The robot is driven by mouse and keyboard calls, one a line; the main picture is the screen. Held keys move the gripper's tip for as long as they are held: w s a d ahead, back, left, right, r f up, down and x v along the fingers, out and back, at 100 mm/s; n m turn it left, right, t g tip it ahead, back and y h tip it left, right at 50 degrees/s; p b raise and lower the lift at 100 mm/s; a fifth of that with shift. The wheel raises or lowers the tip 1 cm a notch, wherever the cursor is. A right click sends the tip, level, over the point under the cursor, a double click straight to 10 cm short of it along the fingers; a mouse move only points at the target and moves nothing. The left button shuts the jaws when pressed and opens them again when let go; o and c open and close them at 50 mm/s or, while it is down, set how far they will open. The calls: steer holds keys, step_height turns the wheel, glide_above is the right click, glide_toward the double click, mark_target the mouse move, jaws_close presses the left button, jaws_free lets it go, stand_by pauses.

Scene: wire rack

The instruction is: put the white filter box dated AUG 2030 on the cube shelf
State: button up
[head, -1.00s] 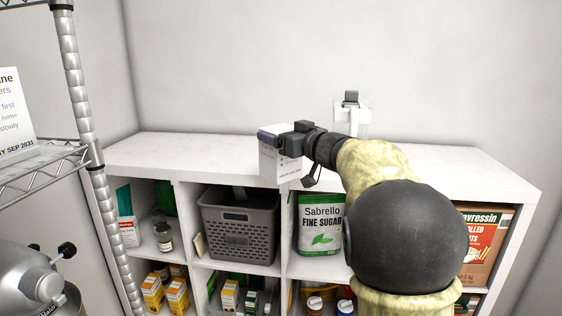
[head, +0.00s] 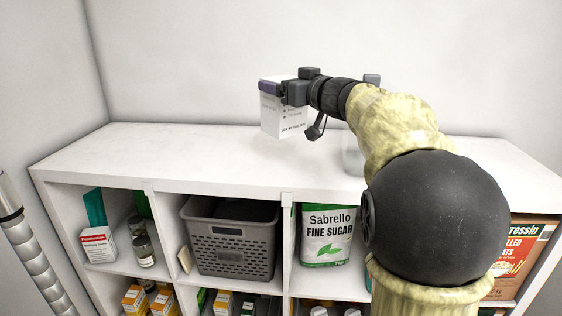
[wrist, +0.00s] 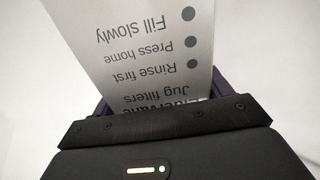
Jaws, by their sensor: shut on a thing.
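My gripper (head: 275,88) is shut on a white box (head: 285,116) with dark print. In the head view the box hangs upright over the top of the white cube shelf (head: 150,158); I cannot tell whether its bottom touches the top. The small line low on the box is too small to read. In the wrist view the white box (wrist: 135,50) shows upside-down print: "Jug filters", "Rinse first", "Press home", "Fill slowly". My gripper (wrist: 160,108) covers part of the brand name.
A clear container (head: 353,155) stands on the shelf top, partly behind my arm. The shelf top left of the box is bare. Cubes below hold a grey basket (head: 232,245), a Sabrello sugar bag (head: 326,236) and several small boxes. A metal rack post (head: 30,250) stands at left.

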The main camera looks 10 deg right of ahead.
mark_target(285, 126)
step_height(285, 126, down, 6)
steer(key=shift+w+f, duration=0.1)
steer(key=shift+w, duration=0.05)
steer(key=shift+s, duration=0.35)
steer(key=f, duration=0.3)
steer(key=shift+w+f, duration=0.25)
steer(key=shift+f, duration=0.05)
steer(key=shift+s+d, duration=0.1)
steer(key=shift+s, duration=0.1)
steer(key=o, duration=1.1)
steer(key=shift+w+f, duration=0.1)
